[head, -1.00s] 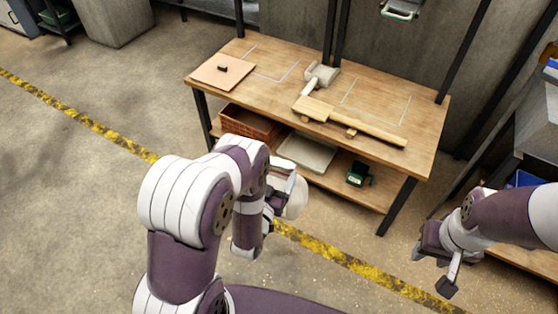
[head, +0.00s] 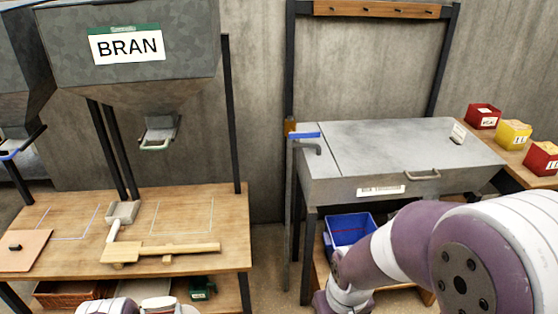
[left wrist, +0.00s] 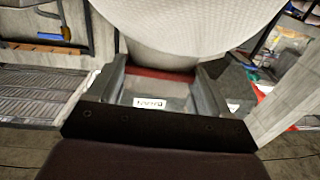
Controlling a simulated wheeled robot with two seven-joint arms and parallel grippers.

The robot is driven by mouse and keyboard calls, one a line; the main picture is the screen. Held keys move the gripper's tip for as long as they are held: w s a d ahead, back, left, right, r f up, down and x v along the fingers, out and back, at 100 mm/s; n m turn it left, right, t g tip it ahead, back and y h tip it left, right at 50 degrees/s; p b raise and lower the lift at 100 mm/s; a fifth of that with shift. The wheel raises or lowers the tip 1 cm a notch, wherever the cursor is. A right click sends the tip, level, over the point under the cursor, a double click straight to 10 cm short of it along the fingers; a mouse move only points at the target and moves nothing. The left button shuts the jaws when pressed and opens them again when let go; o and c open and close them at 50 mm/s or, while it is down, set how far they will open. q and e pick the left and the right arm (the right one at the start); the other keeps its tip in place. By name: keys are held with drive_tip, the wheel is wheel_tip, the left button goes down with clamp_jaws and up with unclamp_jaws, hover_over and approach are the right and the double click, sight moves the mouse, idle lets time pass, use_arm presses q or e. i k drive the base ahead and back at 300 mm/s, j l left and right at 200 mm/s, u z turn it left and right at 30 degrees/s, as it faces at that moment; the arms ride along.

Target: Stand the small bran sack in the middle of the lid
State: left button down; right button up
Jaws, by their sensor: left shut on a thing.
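The small bran sack (left wrist: 180,25) is a pale, rounded woven bag, cut off by the top of the left wrist view. My left gripper (left wrist: 160,75) is shut on it, a grey finger at each side. In the head view only the top of my left arm shows at the bottom edge. A wide grey metal lid (head: 410,145) lies closed on a chest at the right, with a front handle. Its middle is bare; a small white-labelled item (head: 458,133) sits near its right end. My right arm crosses the lower right; its gripper is out of sight.
A wooden bench (head: 190,200) at the left carries a wooden mallet-like tool (head: 170,250), a scoop (head: 121,212) and a tan board (head: 20,250) with a dark knob. The BRAN hopper (head: 130,45) hangs above. Red (head: 483,116) and yellow (head: 513,134) boxes stand right of the chest.

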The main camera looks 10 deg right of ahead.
sight(410, 144)
drive_tip(key=l+z, duration=0.1)
drive_tip(key=l, duration=0.3)
drive_tip(key=i+l+z, duration=0.1)
drive_tip(key=l, duration=0.3)
drive_tip(key=i+l+z, duration=0.1)
drive_tip(key=l, duration=0.25)
drive_tip(key=i+l, duration=0.1)
drive_tip(key=l, duration=0.3)
drive_tip(key=i+l+z, duration=0.15)
drive_tip(key=l, duration=0.2)
